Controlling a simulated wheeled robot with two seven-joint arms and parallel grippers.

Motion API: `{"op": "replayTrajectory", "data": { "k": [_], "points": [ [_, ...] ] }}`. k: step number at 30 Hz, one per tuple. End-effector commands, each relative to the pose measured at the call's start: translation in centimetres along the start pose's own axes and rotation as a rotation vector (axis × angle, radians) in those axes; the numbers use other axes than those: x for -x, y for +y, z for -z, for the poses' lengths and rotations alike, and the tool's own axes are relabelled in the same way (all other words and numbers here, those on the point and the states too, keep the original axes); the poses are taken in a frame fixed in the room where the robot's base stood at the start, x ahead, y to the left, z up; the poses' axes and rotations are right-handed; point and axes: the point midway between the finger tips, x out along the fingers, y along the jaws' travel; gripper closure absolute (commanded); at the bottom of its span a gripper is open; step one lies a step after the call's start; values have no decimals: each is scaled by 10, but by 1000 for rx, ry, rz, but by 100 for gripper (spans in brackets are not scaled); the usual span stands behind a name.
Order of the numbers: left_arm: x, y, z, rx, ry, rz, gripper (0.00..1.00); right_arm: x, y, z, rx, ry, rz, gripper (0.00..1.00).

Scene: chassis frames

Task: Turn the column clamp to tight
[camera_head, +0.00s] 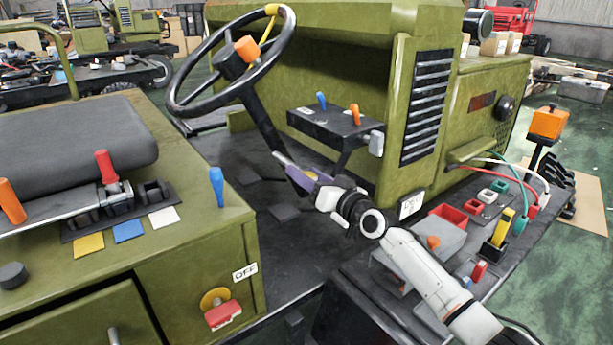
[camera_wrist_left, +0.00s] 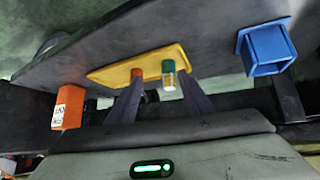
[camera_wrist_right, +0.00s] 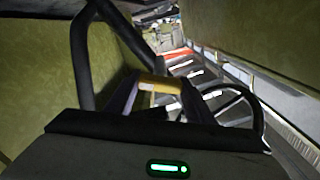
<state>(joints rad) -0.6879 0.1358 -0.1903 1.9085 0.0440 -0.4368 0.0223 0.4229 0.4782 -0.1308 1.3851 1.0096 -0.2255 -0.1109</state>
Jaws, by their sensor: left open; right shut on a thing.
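The black steering column (camera_head: 266,128) slopes down from the steering wheel (camera_head: 184,72) in the head view. In the right wrist view, my right gripper (camera_wrist_right: 157,90) is shut on this yellow clamp handle (camera_wrist_right: 158,80). The clamp's body and any tight mark are hidden or too small to tell. My left gripper (camera_wrist_left: 161,82) shows only in the left wrist view. It is open, its fingers in front of a yellow plate (camera_wrist_left: 112,74) bearing orange and green cylinders.
A black pedestal with an orange and a blue lever (camera_head: 322,103) stands just right of the column. The seat base with levers (camera_head: 107,167) is at left. A side shelf with coloured plugs and boxes (camera_head: 448,215) lies beside my right forearm.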

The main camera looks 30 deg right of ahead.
Motion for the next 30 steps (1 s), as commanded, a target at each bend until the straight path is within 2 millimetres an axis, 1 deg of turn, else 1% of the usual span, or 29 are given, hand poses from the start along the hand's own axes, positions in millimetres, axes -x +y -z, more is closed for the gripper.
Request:
{"op": "replayTrajectory", "data": {
  "k": [12, 30],
  "points": [
    [-1, 0, -1, 0, 0, 0, 54, 0, 2, -1, -400, 0, 0, 74],
    [5, 0, 6, -1, 2, 0, 54, 0, 3, -2, -947, -1, -1, 74]
  ]
}}
